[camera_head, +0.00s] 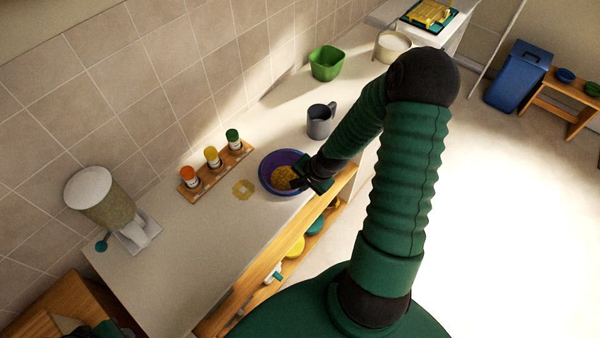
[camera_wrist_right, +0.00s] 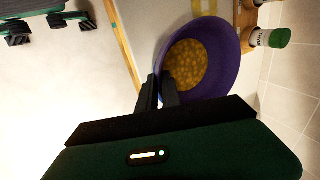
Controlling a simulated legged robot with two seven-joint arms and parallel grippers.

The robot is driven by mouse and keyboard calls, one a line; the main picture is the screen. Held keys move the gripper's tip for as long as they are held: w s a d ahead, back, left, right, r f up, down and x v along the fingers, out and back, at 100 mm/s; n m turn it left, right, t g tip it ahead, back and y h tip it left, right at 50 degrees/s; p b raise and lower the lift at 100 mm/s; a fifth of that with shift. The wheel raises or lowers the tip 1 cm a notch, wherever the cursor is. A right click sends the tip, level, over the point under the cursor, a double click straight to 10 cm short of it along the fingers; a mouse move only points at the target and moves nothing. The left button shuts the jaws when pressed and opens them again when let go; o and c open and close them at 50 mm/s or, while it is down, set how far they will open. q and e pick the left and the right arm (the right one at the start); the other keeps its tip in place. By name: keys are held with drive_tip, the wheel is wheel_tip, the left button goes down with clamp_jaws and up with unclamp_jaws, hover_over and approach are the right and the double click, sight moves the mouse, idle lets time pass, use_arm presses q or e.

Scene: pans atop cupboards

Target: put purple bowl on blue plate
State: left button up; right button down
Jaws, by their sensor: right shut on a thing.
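The purple bowl (camera_head: 280,157) is at the front edge of the counter and holds yellow pieces. My right gripper (camera_head: 298,180) is shut on the bowl's near right rim. In the right wrist view the two black fingers (camera_wrist_right: 160,90) pinch the rim of the purple bowl (camera_wrist_right: 228,68). Whether the bowl touches the counter is unclear. I cannot make out a blue plate for certain. A dark green and black part at the bottom left corner of the head view may be my left gripper (camera_head: 100,329); its fingers cannot be made out.
A grey mug (camera_head: 319,124) and a green container (camera_head: 326,63) stand behind the bowl. A wooden rack (camera_head: 218,170) with three capped jars is to its left, by a yellow flat piece (camera_head: 243,189). A dispenser (camera_head: 103,199) stands at the left. Shelves lie below the counter.

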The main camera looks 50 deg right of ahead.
sight(286, 175)
drive_tip(key=w+d, duration=0.2)
drive_tip(key=w+d+p, duration=0.1)
drive_tip(key=w+d, duration=0.1)
drive_tip(key=d, duration=0.1)
drive_tip(key=shift+w+f, duration=0.15)
drive_tip(key=shift+f, duration=0.05)
drive_tip(key=shift+w+d+f, duration=0.15)
drive_tip(key=shift+w+f, duration=0.05)
drive_tip(key=f, duration=0.1)
drive_tip(key=p, duration=0.1)
drive_tip(key=f, duration=0.1)
drive_tip(key=shift+w+a+f, duration=0.1)
drive_tip(key=shift+a+f, duration=0.15)
drive_tip(key=shift+f, duration=0.1)
drive_tip(key=shift+w+f, duration=0.1)
drive_tip(key=shift+f, duration=0.2)
drive_tip(key=shift+f, duration=0.1)
drive_tip(key=c, duration=1.5)
unclamp_jaws()
drive_tip(key=shift+d, duration=0.15)
drive_tip(key=shift+c, duration=0.2)
